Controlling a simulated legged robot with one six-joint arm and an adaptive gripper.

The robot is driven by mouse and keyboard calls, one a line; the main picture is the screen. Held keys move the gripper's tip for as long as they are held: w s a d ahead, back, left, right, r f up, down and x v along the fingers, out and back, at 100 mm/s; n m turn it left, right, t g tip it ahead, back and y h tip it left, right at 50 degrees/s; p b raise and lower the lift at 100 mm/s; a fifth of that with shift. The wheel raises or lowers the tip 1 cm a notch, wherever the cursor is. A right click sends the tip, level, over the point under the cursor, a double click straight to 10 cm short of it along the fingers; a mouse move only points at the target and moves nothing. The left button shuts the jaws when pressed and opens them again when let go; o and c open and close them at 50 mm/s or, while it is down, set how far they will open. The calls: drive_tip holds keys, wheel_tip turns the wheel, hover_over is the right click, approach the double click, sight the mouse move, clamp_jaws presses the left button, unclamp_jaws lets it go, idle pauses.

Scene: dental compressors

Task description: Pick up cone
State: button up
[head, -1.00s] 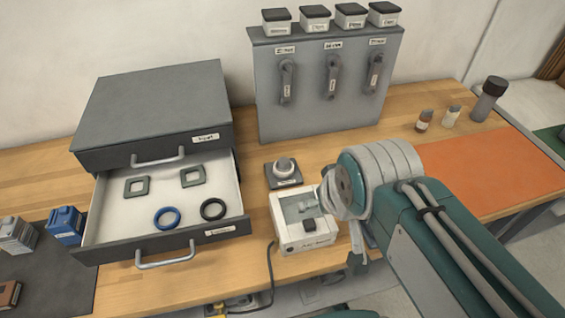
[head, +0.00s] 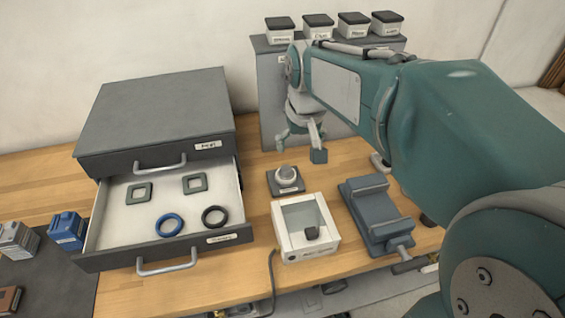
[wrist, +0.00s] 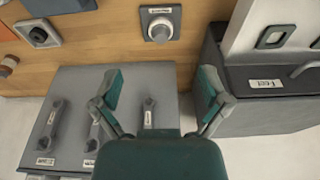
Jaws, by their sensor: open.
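No piece is clearly recognisable as a cone. A small rounded grey piece (head: 286,174) stands on a dark square base on the bench; it also shows in the wrist view (wrist: 160,27), beyond my fingertips. My gripper (head: 300,145) is open and empty, above the bench in front of the grey panel, behind the square base. In the wrist view its fingers (wrist: 160,88) are spread wide, with nothing between them.
An open drawer (head: 105,222) on the left holds two square frames and two rings. A grey vise (head: 375,215) stands right of the white box.

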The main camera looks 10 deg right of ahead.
sight(286, 168)
drive_tip(key=w+f+g, duration=0.2)
drive_tip(key=w+f, duration=0.6)
drive_tip(key=w, duration=0.4)
drive_tip(key=f, duration=0.7)
drive_tip(key=s+f, duration=0.1)
drive_tip(key=f, duration=0.2)
drive_tip(key=shift+f, duration=0.2)
clamp_jaws()
